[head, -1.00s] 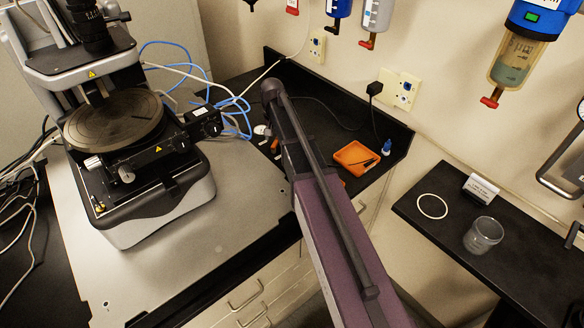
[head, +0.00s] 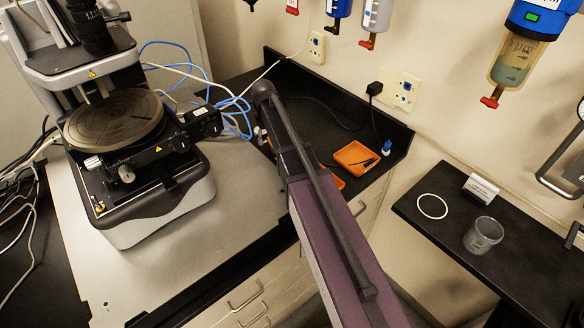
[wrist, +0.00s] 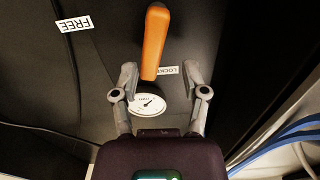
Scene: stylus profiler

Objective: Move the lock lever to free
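The orange lock lever (wrist: 155,42) shows in the wrist view, pointing up the picture. Its near end lies between the fingertips in the picture, beside the LOCKED label (wrist: 168,71), which is partly covered. The FREE label (wrist: 74,24) is at the upper left, clear of the lever. My gripper (wrist: 160,70) is open, one finger on each side of the lever's near end, with visible gaps. Whether the fingertips are level with the lever in depth I cannot tell. In the head view the lever and fingers are mostly hidden behind my arm.
A small round dial (wrist: 149,106) lies between the fingers. Blue and white cables (wrist: 290,140) run at the right. In the head view the profiler (head: 140,165) stands left of my arm, and an orange tray (head: 356,157) lies to its right on the black bench (head: 310,104).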

